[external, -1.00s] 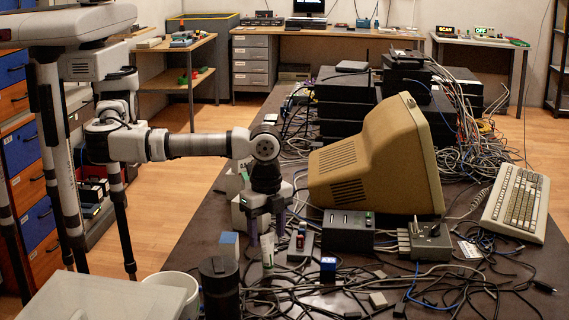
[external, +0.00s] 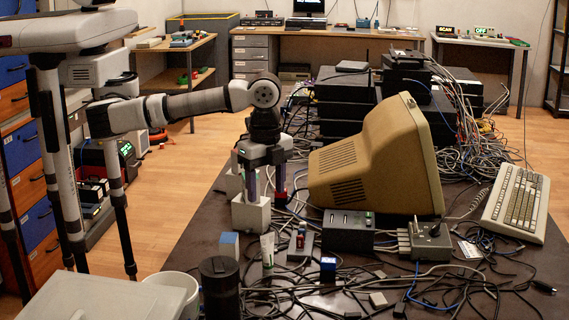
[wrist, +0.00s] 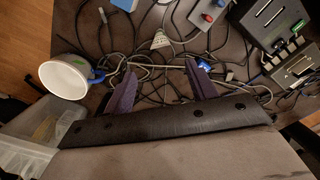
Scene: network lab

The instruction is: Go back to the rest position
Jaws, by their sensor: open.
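My gripper (external: 265,184) is at the end of my raised forearm, pointing down over the left part of the cluttered table (external: 190,245). Its two purple fingers are apart in the external view, with nothing held between them. In the wrist view my gripper (wrist: 160,88) also shows open, with cables on the table below it. In the external view the fingers overlap a white block (external: 250,216) behind or beside them; I cannot tell whether they touch it.
A beige monitor (external: 385,165) stands right of my gripper. Free floor (external: 200,150) lies to the left.

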